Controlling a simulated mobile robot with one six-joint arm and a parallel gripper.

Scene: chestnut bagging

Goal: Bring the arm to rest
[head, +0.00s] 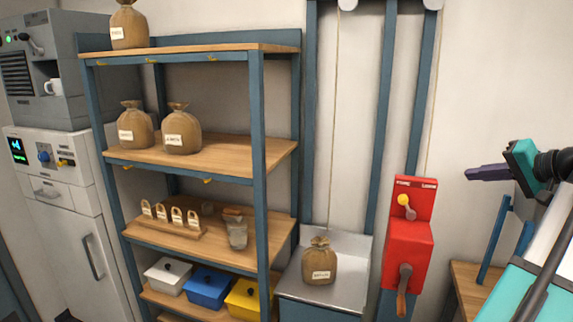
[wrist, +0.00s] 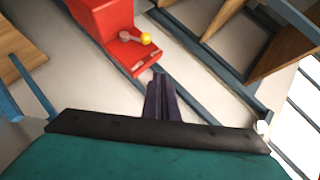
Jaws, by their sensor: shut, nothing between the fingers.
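My gripper (head: 480,173) is at the right of the head view, raised in the air with its dark purple fingers pointing left. The fingers are together and hold nothing. In the wrist view the closed fingers (wrist: 161,95) show at the middle, in front of a dark bar and a teal body. The gripper is apart from everything around it. The red lever box (head: 408,245) stands to its left and lower, and it also shows in the wrist view (wrist: 105,25).
A blue-framed shelf (head: 200,155) with several brown sacks stands at left. Another sack (head: 319,262) sits on a grey metal platform (head: 350,246) between blue posts. A grey machine (head: 60,190) is at far left. A wooden surface (head: 466,295) lies below my arm.

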